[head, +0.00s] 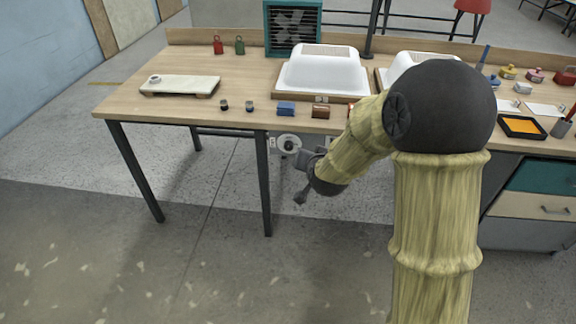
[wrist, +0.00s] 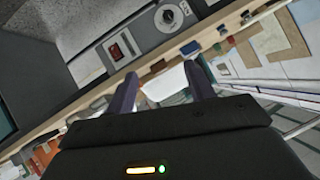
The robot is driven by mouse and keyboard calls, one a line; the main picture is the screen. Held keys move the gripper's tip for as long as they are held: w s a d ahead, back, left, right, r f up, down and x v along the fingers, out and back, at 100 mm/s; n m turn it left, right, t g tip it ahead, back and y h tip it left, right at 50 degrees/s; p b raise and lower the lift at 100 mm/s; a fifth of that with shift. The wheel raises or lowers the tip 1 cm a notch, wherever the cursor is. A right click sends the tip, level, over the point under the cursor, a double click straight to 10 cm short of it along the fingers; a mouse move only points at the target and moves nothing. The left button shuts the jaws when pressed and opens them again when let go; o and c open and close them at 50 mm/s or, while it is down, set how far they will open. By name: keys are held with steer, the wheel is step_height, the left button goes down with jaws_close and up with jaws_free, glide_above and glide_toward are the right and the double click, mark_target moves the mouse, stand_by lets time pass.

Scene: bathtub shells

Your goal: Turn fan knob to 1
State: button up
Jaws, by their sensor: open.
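The fan knob (head: 289,144) is a round pale dial on a panel under the front edge of the workbench. It also shows in the wrist view (wrist: 168,16), at the top, as a white dial with a dark centre; its setting is too small to read. My gripper (wrist: 162,88) is open, with two dark fingers apart and nothing between them. In the head view it is just below and right of the knob, apart from it and partly hidden by my arm. The teal-framed fan (head: 292,28) stands at the back of the bench.
The wooden workbench (head: 130,106) holds two white tub shells (head: 322,72), a blue block (head: 286,109) and a brown block (head: 322,111) near its front edge. A red switch (wrist: 118,48) is on the panel beside the knob. Dark table legs (head: 262,185) stand below; the floor in front is clear.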

steer(key=w+a+f+m+t+h+b, duration=0.1)
steer(key=w+a+f+m+t+b, duration=0.2)
steer(key=f+b, duration=0.5)
steer(key=w+a+f+m+t+h+b, duration=0.1)
steer(key=w+a+f+m+t+b, duration=0.1)
steer(key=a+f+b, duration=0.4)
step_height(320, 180, down, 4)
steer(key=w+t+b, duration=0.1)
steer(key=b, duration=0.1)
steer(key=shift+w+a+m+t+h+b, duration=0.2)
steer(key=shift+w+m+t+h+b, duration=0.1)
steer(key=shift+m+b, duration=0.1)
steer(key=shift+s, duration=0.1)
steer(key=b, duration=0.3)
glide_toward(288, 148)
steer(key=w, duration=0.8)
steer(key=shift+w+d, duration=0.2)
steer(key=shift+w, duration=0.15)
